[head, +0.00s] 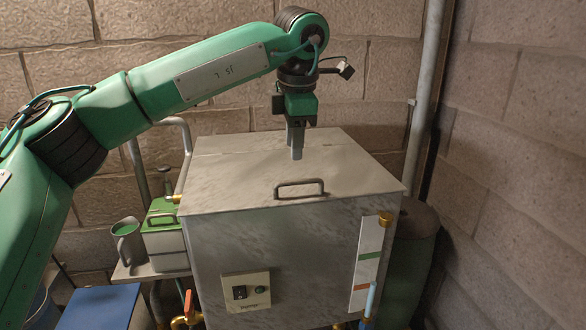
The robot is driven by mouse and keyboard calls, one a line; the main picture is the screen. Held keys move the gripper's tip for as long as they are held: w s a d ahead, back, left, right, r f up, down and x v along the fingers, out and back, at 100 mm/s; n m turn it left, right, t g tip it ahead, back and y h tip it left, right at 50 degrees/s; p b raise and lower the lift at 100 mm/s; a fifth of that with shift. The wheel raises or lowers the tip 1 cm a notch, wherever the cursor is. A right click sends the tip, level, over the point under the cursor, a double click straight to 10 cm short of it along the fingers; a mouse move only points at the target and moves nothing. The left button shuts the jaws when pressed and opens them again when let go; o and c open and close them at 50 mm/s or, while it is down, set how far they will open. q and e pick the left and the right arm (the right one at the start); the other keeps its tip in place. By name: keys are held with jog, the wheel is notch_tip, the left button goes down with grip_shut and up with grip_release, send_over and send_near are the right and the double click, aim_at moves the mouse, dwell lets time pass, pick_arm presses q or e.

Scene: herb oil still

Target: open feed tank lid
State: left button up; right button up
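The feed tank (300,255) is a large grey metal box in the middle of the head view. Its lid (240,180) lies flat and closed on top, with a seam running across toward the back. A dark bar handle (300,188) sits near the lid's front edge. My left gripper (296,155) points down over the rear middle of the lid, behind the handle and apart from it. Its fingers overlap in this view, so I cannot tell their gap or whether the tips touch the lid. My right gripper is not in view.
A green-and-white box (163,240) and a grey mug (127,243) stand on a side shelf left of the tank. A control panel (246,291) and sight gauge (369,260) are on the tank's front. A vertical pipe (424,110) and a dark barrel (412,250) stand right.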

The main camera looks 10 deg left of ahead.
aim_at(293, 182)
pick_arm(q)
jog(key=f, duration=0.2)
jog(key=w+f+p, duration=0.1)
jog(key=f, duration=0.4)
jog(key=shift+w+a+f+p, duration=0.2)
jog(key=shift+a+f+p, duration=0.05)
jog(key=shift+f+p, duration=0.1)
jog(key=shift+c, duration=0.3)
grip_shut()
